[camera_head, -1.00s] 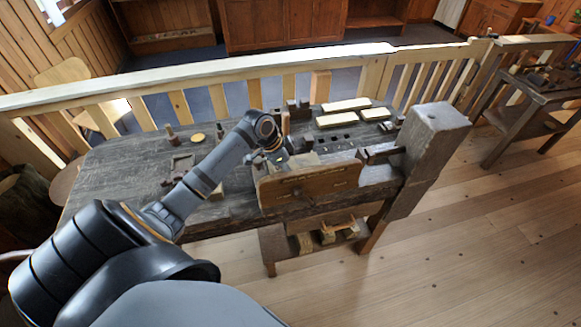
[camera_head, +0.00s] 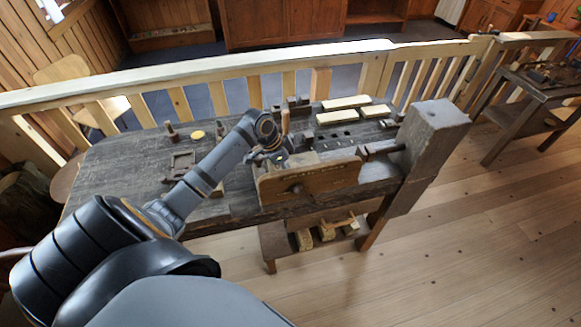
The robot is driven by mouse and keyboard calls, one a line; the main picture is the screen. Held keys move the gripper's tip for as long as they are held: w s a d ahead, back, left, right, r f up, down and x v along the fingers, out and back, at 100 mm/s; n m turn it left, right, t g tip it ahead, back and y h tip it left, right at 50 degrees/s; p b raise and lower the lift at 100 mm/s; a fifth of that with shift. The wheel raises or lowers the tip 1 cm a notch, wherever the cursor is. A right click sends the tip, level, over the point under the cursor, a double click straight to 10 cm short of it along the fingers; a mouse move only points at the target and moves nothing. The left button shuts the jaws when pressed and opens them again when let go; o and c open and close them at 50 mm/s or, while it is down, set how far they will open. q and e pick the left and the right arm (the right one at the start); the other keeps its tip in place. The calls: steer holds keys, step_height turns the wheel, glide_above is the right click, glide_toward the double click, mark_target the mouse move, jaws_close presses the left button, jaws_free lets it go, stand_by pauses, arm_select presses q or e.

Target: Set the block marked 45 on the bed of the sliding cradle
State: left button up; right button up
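My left arm reaches in from the left over the dark wooden workbench (camera_head: 125,178). My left gripper (camera_head: 270,160) is small and partly hidden by its own wrist, low over the bench just behind the front vise board. I cannot tell whether its fingers are open or shut, or whether they hold anything. A dark square wooden frame (camera_head: 181,167) lies on the bench left of the arm; I cannot tell whether it is the sliding cradle. No number 45 is readable on any block. My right gripper is not in view.
The wooden vise board (camera_head: 320,180) stands along the bench's front edge, beside a thick post (camera_head: 428,145). Pale flat blocks (camera_head: 338,116) lie at the back right. A railing runs behind.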

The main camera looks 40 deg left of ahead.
arm_select(q)
steer(key=o, duration=1.5)
steer(key=shift+a, duration=0.1)
steer(key=shift+o, duration=0.7)
steer(key=shift+f, duration=0.15)
